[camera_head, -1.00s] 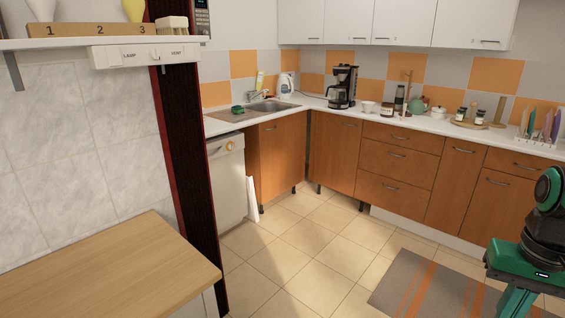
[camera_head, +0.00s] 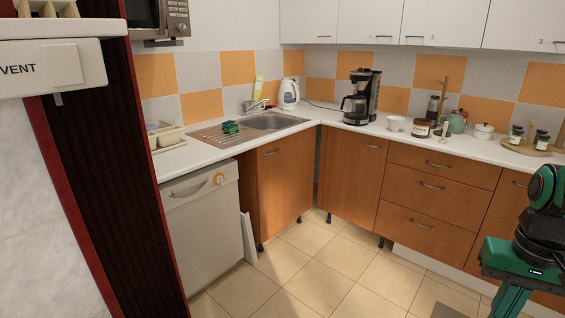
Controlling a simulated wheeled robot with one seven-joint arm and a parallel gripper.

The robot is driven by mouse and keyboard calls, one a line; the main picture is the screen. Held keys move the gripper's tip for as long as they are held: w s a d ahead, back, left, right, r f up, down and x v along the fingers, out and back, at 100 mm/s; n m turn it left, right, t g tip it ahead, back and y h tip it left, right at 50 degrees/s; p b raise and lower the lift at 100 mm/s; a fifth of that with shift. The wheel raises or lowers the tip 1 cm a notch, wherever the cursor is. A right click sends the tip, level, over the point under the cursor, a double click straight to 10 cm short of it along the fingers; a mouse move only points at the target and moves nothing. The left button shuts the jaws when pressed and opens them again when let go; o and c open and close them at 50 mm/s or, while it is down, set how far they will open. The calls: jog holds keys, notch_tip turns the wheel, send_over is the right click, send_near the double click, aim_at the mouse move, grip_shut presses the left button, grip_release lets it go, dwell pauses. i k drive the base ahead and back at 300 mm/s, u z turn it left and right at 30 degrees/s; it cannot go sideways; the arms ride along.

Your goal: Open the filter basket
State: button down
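The black coffee maker (camera_head: 368,98) stands upright on the white counter near the back corner. Its glass carafe (camera_head: 355,108) sits in its lower part. The filter basket is in the upper body of the machine and cannot be made out clearly; the machine looks closed. My green and black arm shows at the right edge, well in front of the counter and far from the coffee maker. My gripper is outside the picture.
A white kettle (camera_head: 289,94) and a sink (camera_head: 272,122) are left of the coffee maker. A white cup (camera_head: 395,123) and a brown jar (camera_head: 421,128) stand right of it. A dishwasher (camera_head: 203,222) and dark red-edged panel (camera_head: 105,170) flank the left.

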aim_at(359, 84)
jog(key=i, duration=3.6)
jog(key=z, duration=0.95)
